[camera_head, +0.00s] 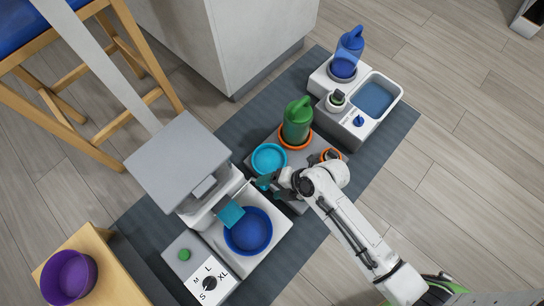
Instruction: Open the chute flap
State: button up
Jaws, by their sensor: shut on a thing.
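A grey pet feeder (178,160) with a flat square top stands on the dark mat. My gripper (267,184) is up and to the right of the flap, beside the feeder's base, with a visible gap to the flap. It is shut on a small dark teal piece (262,183); the fingertips are small and dark, so I cannot tell what that piece belongs to.
A cyan bowl (269,158) and a green bottle (297,120) on an orange dish stand close behind my gripper. A size dial (209,283) lies front left. A water unit (355,118) stands far right. A stool (90,100) and white cabinet (222,40) stand behind.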

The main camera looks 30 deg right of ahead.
jog(key=shift+s+f, duration=0.3)
jog(key=shift+s, duration=0.1)
jog(key=p+v, duration=0.4)
jog(key=v, duration=0.7)
jog(key=shift+w+r, duration=0.2)
jog(key=shift+w, duration=0.2)
jog(key=shift+p, duration=0.3)
